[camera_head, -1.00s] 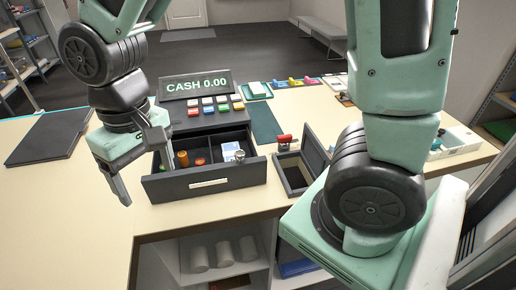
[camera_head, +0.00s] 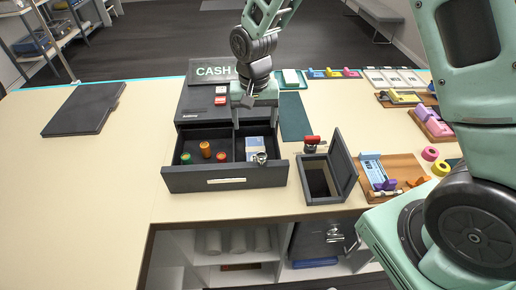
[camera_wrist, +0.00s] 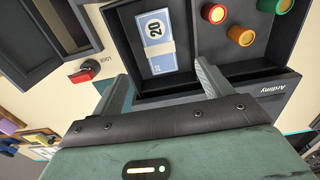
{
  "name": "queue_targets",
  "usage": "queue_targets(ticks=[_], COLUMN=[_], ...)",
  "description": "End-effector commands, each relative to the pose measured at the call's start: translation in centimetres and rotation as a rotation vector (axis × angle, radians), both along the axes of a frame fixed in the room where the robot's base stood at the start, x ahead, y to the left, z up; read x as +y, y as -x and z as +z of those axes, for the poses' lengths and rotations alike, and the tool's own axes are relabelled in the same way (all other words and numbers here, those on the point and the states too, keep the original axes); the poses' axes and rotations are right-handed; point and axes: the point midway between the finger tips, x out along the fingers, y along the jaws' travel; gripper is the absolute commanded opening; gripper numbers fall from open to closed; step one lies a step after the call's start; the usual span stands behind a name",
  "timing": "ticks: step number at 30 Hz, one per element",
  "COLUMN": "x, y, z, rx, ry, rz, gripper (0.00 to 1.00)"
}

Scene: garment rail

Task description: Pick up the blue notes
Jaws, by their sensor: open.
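The blue notes (camera_head: 254,146) are a banded bundle marked 20. They lie in the right compartment of the open cash drawer (camera_head: 188,183). In the wrist view the notes (camera_wrist: 155,52) show nearly whole, with a pale band across the bundle. My gripper (camera_head: 256,124) is over the rear of that compartment, above the notes. In the wrist view my gripper (camera_wrist: 162,78) has its fingers apart, one to each side of the notes' near end, with nothing between them. I cannot tell how far above the notes the fingertips are.
Several coloured cylinders (camera_head: 206,149) stand in the left compartment. A red-handled item (camera_head: 311,143) and an open dark box (camera_head: 318,182) are right of the drawer. The left counter is mostly clear.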

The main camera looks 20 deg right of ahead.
Motion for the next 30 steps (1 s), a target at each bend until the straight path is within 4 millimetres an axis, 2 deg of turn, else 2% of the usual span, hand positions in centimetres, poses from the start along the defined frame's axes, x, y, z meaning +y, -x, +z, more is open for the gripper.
queue_targets(ticks=[3,7,17,25,30], x=[0.0,0.0,-0.1,-0.4,-0.4], y=[0.1,0.1,-0.1,-0.3,-0.4], z=[-2.2,-4.1,-6.1,-9.2,-10.5], rx=[0.005,0.003,0.001,0.002,0.001], ry=[0.002,0.001,0.001,0.000,0.000], rz=[0.002,0.002,0.002,0.002,0.002], gripper=[0.78,0.78,0.78,0.78,0.78])
